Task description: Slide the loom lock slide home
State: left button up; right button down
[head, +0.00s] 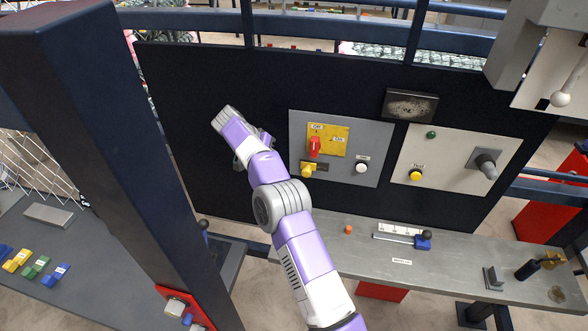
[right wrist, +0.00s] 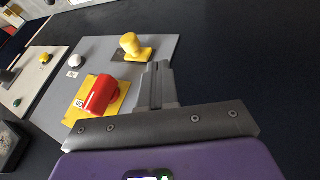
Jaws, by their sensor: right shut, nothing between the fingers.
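A yellow knob (head: 308,170) sits at a dark slot plate low on the grey panel; it also shows in the right wrist view (right wrist: 130,43). It looks like the lock slide, but I cannot read its label. My right gripper (right wrist: 158,70) is shut and empty, its fingertips just short of the yellow knob and apart from it in the picture. In the head view my right arm hides most of that gripper, left of the panel. My left gripper is not in view.
A red handle on a yellow plate (head: 338,138) stands close above the knob, with a white button (head: 362,167) to the right. A blue slider (head: 423,241) sits on a rail on the grey shelf (head: 350,262). A dark blue post (head: 120,150) stands at left.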

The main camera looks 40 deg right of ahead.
aim_at(307, 170)
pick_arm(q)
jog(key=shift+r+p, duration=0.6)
pick_arm(e)
jog(key=shift+s+d+f, duration=0.6)
jog(key=shift+d+f, duration=0.45)
jog(key=shift+s+d+f, duration=0.55)
jog(key=shift+d+f, duration=0.45)
jog(key=shift+d, duration=0.1)
jog(key=shift+s+d+f, duration=0.6)
jog(key=shift+d+f, duration=0.45)
jog(key=shift+s, duration=0.1)
